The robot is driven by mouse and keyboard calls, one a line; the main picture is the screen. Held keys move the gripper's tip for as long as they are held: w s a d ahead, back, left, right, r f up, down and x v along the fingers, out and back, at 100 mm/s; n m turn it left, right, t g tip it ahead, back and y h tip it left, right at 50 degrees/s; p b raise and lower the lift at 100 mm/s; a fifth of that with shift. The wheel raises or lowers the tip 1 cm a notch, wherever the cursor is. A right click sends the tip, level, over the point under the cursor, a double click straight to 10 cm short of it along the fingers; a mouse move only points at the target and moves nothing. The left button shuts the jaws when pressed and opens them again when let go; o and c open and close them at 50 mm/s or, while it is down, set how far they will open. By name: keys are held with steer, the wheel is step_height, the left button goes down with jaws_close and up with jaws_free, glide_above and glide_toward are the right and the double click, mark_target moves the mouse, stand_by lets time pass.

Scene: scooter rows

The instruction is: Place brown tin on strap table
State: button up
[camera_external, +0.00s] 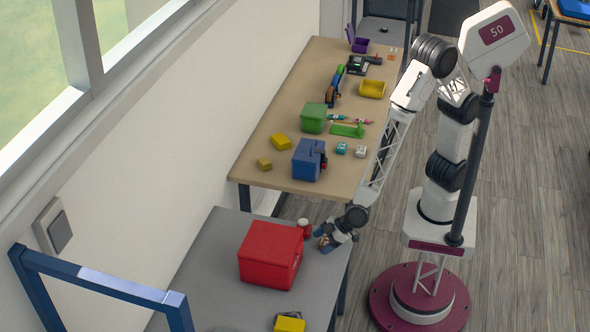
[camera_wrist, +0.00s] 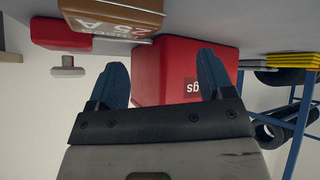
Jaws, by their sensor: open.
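A brown tin (camera_wrist: 115,14) with pale lettering shows large at the top of the wrist view, cut off by the frame edge. In the external view a small brownish thing (camera_external: 323,241), likely this tin, sits at the grey table's far right corner, partly covered by my gripper (camera_external: 330,237). My gripper also shows in the wrist view (camera_wrist: 160,85), its two blue fingers spread apart with nothing between them. The tin appears beyond the fingers, not held. No label shows which table is the strap table; there is a grey table (camera_external: 205,270) and a wooden table (camera_external: 265,205).
A large red box (camera_external: 270,254) stands on the grey table, left of my gripper, and also fills the wrist view's middle (camera_wrist: 180,60). A small red-and-white item (camera_external: 304,228) is close by. The wooden table holds a blue box (camera_external: 307,160), green box (camera_external: 313,118) and several smaller items.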

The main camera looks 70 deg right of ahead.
mark_target(325, 241)
steer(key=n+g, duration=0.1)
steer(key=w+d+r+n+g, duration=0.1)
steer(key=n, duration=0.1)
steer(key=shift+d+g+y, duration=0.25)
steer(key=shift+g+y, duration=0.05)
steer(key=shift+d+r+n+g, duration=0.25)
steer(key=shift+d+n+g, duration=0.5)
steer(key=shift+n, duration=0.35)
steer(key=d+n+g, duration=0.1)
steer(key=d+r+n+g, duration=0.2)
steer(key=n, duration=0.1)
steer(key=shift+s+d, duration=0.1)
steer(key=shift+s, duration=0.2)
steer(key=shift+s+d+r+n+g, duration=0.2)
steer(key=shift+d+r+n+g, duration=0.2)
steer(key=shift+d+n+g, duration=0.2)
steer(key=shift+a, duration=0.1)
steer(key=shift+x, duration=1.35)
steer(key=shift+x, duration=2.6)
steer(key=shift+c, duration=0.3)
